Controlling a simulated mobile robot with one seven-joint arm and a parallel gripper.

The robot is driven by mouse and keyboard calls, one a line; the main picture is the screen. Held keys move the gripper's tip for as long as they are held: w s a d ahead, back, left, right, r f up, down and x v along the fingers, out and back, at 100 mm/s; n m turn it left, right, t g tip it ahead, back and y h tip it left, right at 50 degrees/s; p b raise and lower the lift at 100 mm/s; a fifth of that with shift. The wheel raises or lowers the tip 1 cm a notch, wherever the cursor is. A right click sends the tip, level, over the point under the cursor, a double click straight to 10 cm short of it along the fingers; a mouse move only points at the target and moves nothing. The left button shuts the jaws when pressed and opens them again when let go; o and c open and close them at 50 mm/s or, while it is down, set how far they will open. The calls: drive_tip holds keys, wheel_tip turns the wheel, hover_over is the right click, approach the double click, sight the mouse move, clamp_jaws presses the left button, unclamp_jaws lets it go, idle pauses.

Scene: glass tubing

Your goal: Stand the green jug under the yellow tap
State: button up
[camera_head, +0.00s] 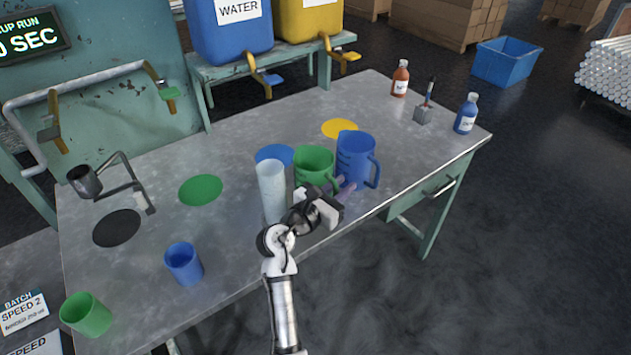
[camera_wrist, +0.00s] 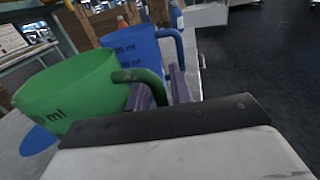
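My gripper (camera_head: 343,188) is low at the near side of the jugs. In the wrist view the green jug (camera_wrist: 68,92) fills the left, its handle (camera_wrist: 150,82) running between my two purple fingers (camera_wrist: 162,92). The fingers look apart, one either side of the handle; contact is not clear. The yellow tap (camera_head: 345,57) is on the yellow container (camera_head: 308,22) at the back, above a yellow disc (camera_head: 340,128) on the table.
A white cylinder (camera_head: 271,190) stands close left of my gripper. The blue jug is close right of the green jug. Blue (camera_head: 268,78) and green (camera_head: 168,93) taps are farther left. A blue cup (camera_head: 184,264) stands front left. Bottles (camera_head: 467,114) stand at the right end.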

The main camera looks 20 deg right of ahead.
drive_tip(key=shift+c, duration=0.4)
clamp_jaws()
drive_tip(key=shift+r, duration=0.15)
